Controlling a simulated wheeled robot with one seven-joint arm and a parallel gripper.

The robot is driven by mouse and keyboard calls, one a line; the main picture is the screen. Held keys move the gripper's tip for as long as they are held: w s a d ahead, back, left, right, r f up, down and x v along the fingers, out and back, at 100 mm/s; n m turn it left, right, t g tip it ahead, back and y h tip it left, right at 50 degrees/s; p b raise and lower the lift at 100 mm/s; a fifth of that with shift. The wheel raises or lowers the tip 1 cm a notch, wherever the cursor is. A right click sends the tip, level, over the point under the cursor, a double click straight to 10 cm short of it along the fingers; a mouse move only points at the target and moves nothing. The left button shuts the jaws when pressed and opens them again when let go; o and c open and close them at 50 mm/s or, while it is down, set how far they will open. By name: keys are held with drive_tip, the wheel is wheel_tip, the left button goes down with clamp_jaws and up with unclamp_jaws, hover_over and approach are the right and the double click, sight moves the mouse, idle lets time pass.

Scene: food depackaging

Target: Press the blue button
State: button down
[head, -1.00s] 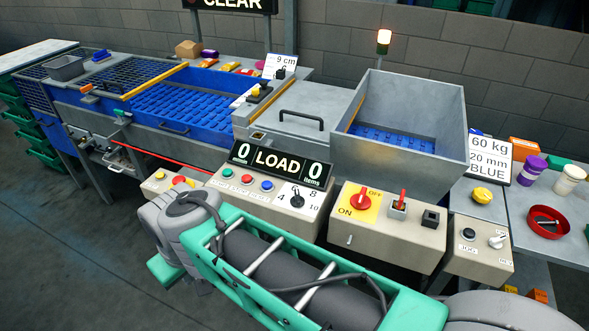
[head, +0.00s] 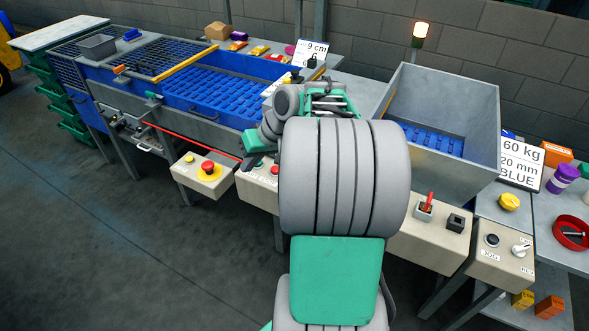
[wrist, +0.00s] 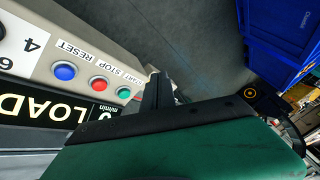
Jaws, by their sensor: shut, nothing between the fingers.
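The blue button (wrist: 65,72) sits on the pale control box (wrist: 85,55) in the wrist view, beside the RESET label. The red button (wrist: 98,84) is next to it, by STOP, and the green button (wrist: 123,92) is beyond, by START. My gripper (wrist: 158,90) is shut and empty, its dark fingers just past the green-button end of the row, apart from the blue button as seen here. In the head view my arm hides the blue button and most of that control box (head: 257,184).
A red emergency stop (head: 208,168) on a yellow plate stands on a separate box to the left. A box with a red switch (head: 428,202) is to the right of my arm. The LOAD display (wrist: 40,106) adjoins the buttons. Open floor lies at the front left.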

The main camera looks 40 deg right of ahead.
drive_tip(key=s+d+r+m+t+p, duration=0.1)
drive_tip(key=s+d+t, duration=0.2)
drive_tip(key=d, duration=1.1)
drive_tip(key=shift+s+r+m+y, duration=0.15)
drive_tip(key=shift+s+m+y, duration=0.15)
drive_tip(key=shift+s+y, duration=0.15)
wheel_tip(320, 180, down, 8)
drive_tip(key=b, duration=0.6)
drive_tip(key=shift+r+b, duration=0.1)
drive_tip(key=shift+b, duration=0.3)
drive_tip(key=shift+f, duration=0.45)
drive_tip(key=shift+f, duration=0.1)
drive_tip(key=shift+f+b, duration=0.35)
